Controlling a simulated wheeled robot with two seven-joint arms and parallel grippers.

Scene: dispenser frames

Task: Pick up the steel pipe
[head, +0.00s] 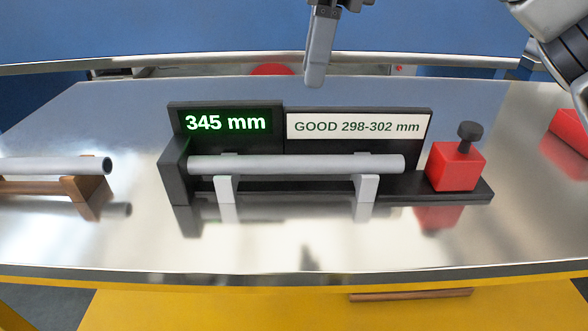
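A grey steel pipe (295,164) lies level across two light grey supports of a black measuring gauge (178,160). Its left end is at the gauge's end block. A second grey pipe (50,166) rests on a brown holder (86,189) at the left, cut off by the picture edge. My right gripper (315,80) hangs above and behind the gauge, apart from both pipes. I see it as one narrow finger shape, so its opening is unclear; nothing shows held at its tip. My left gripper is out of view.
The gauge's green display (226,122) reads 345 mm; the white label (357,127) reads GOOD 298-302 mm. A red block with a dark knob (456,166) stands at the gauge's right end. Another red object (571,130) is at the right edge. The shiny table's front (300,245) is clear.

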